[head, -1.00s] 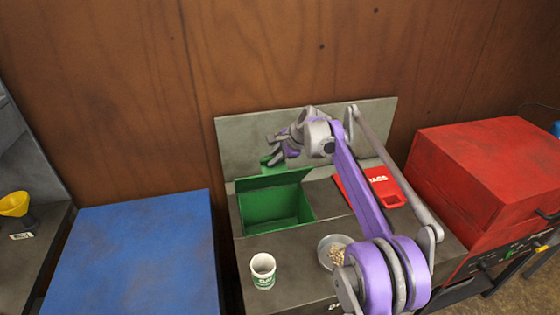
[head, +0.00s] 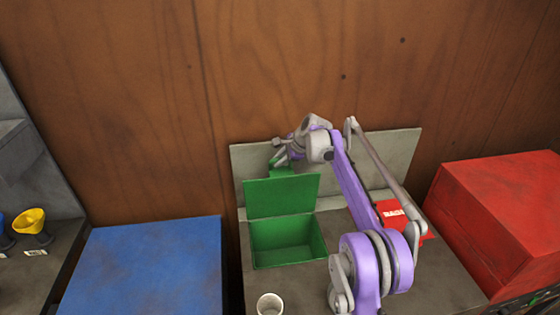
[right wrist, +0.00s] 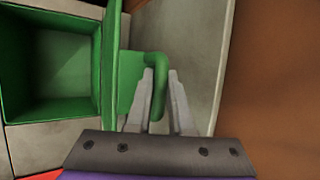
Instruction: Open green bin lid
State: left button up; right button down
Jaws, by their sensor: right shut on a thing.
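The green bin (head: 318,240) stands on the grey workbench, its inside open to view and looking empty. Its green lid (head: 282,196) stands up at the bin's back edge, roughly upright, inner face towards me. My right gripper (head: 281,158) is at the lid's top edge, behind it, shut on the lid's green handle (right wrist: 157,70). In the right wrist view the handle's bent bar lies between the two fingers (right wrist: 161,98), and the lid shows edge-on beside them. My left gripper is not in view.
A grey back panel (head: 393,165) stands close behind the gripper. A white cup (head: 270,305) is in front of the bin. A red rags box (head: 392,213) is to the right, partly behind my arm. A blue cabinet (head: 150,265) and a red chest (head: 505,205) flank the bench.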

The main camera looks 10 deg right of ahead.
dwell(0.3)
jog(key=c, duration=0.8)
grip_release()
jog(key=shift+s+r, duration=0.1)
jog(key=v, duration=1)
jog(key=shift+d+r, duration=0.2)
jog(key=shift+r, duration=0.05)
jog(key=shift+s, duration=0.2)
